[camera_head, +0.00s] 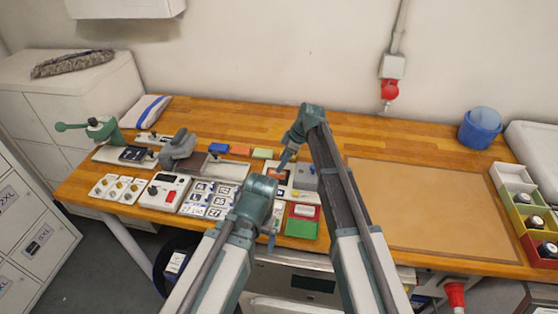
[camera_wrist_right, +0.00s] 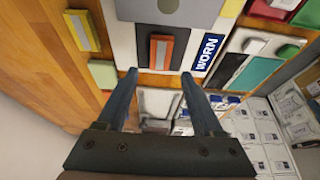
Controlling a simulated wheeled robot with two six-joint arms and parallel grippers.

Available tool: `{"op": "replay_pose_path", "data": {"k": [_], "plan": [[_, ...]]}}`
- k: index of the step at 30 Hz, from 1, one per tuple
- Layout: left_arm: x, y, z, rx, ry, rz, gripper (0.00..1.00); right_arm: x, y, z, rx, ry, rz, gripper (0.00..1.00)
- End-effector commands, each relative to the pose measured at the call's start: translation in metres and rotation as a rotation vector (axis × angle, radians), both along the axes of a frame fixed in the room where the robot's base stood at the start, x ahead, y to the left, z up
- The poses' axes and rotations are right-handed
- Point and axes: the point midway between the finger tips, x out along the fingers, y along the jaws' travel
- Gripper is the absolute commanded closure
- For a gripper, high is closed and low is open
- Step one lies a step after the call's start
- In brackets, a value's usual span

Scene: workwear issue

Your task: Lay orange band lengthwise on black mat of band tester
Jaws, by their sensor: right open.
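An orange band (camera_wrist_right: 162,50) with a grey stripe lies flat on the band tester, a pale board (camera_wrist_right: 206,22). It appears to lie on the tester's black mat (camera_wrist_right: 181,50), its long side along the mat. In the head view the band (camera_head: 277,175) is partly hidden by my arms. My right gripper (camera_wrist_right: 160,82) is open and empty, its fingertips just short of the band and apart from it. In the head view the right gripper (camera_head: 285,160) hangs over the tester's back. My left gripper (camera_head: 271,238) is low near the front; its fingers are unclear.
A grey block with a knob (camera_head: 305,178) stands beside the band. Blue (camera_head: 218,147), orange (camera_head: 240,151) and green (camera_head: 262,153) flat pieces lie behind. A blue WORN label (camera_wrist_right: 207,52) is on the tester. A tan mat (camera_head: 430,205) at right is bare.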

Motion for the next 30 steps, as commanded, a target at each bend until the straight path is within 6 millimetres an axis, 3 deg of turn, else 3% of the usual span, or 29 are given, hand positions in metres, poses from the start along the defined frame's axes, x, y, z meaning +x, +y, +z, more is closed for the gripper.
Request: {"op": "replay_pose_path", "data": {"k": [1, 9, 20, 23, 26, 30], "plan": [[0.000, 0.000, 0.017, 0.000, 0.000, 0.000, 0.09, -0.001, -0.004, 0.017, 0.000, 0.000, -0.001, 0.32], [0.000, 0.000, 0.055, 0.000, 0.000, -0.001, 0.09, -0.004, -0.020, 0.055, 0.000, 0.001, -0.002, 0.32], [0.000, 0.000, 0.065, 0.000, 0.000, -0.001, 0.09, -0.009, -0.026, 0.064, -0.004, 0.006, -0.008, 0.32], [0.000, 0.000, 0.065, 0.000, 0.000, -0.001, 0.09, -0.033, -0.021, 0.062, -0.026, 0.040, -0.056, 0.32], [0.000, 0.000, 0.065, 0.000, 0.000, -0.001, 0.09, -0.080, -0.015, 0.057, -0.080, 0.105, -0.171, 0.32], [0.000, 0.000, 0.065, 0.000, 0.000, -0.001, 0.09, -0.158, -0.013, 0.051, -0.190, 0.197, -0.406, 0.32]]}}
